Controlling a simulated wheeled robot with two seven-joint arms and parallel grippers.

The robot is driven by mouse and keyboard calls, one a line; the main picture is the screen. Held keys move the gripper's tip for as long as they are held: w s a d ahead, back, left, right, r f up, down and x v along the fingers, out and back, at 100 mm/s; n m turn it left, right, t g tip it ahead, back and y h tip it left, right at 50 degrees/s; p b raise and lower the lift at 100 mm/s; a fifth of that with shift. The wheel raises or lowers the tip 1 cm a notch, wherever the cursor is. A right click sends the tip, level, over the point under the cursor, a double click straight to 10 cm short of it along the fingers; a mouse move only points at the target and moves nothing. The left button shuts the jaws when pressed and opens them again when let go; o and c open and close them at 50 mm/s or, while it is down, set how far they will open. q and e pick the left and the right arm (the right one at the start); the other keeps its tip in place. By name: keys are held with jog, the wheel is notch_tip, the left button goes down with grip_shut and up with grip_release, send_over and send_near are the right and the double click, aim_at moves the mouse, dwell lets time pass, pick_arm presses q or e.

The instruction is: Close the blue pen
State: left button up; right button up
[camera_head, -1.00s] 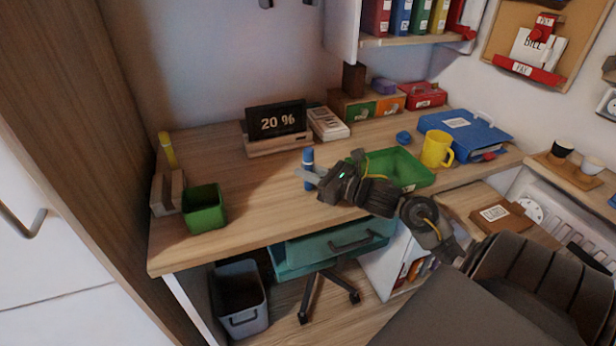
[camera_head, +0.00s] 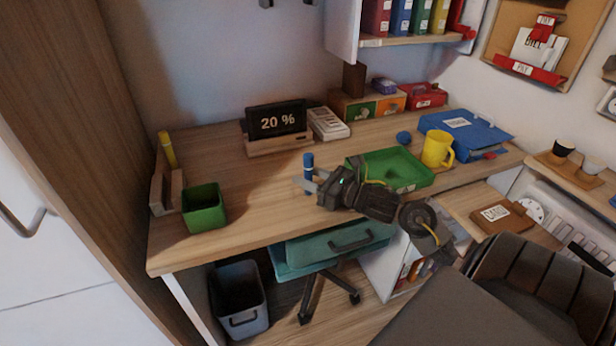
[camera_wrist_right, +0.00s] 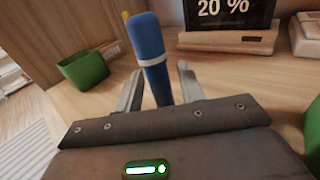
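The blue pen (camera_head: 308,174) stands upright near the middle of the desk. In the right wrist view the pen (camera_wrist_right: 150,55) shows a thick blue upper part, a white band and a blue lower part between my fingers. My right gripper (camera_head: 308,184) is open around the pen, and its fingers also show in the wrist view (camera_wrist_right: 160,85). A gap shows between the pen and the right-hand finger. The pen's lower end is hidden by the gripper. My left gripper is not in view.
A green tray (camera_head: 432,176) lies right of my gripper, with a yellow mug (camera_head: 437,149) and a blue binder (camera_head: 480,131) beyond. A green cup (camera_head: 204,210) stands left. A "20 %" display (camera_head: 277,121) is behind.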

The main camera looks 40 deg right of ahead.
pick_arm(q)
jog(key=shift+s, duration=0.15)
pick_arm(e)
jog(key=shift+r, duration=0.1)
jog(key=shift+s+d, duration=0.25)
jog(key=shift+s, duration=0.45)
jog(key=v, duration=0.9)
jog(key=shift+v, duration=0.75)
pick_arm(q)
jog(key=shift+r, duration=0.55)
pick_arm(e)
jog(key=shift+r, duration=0.1)
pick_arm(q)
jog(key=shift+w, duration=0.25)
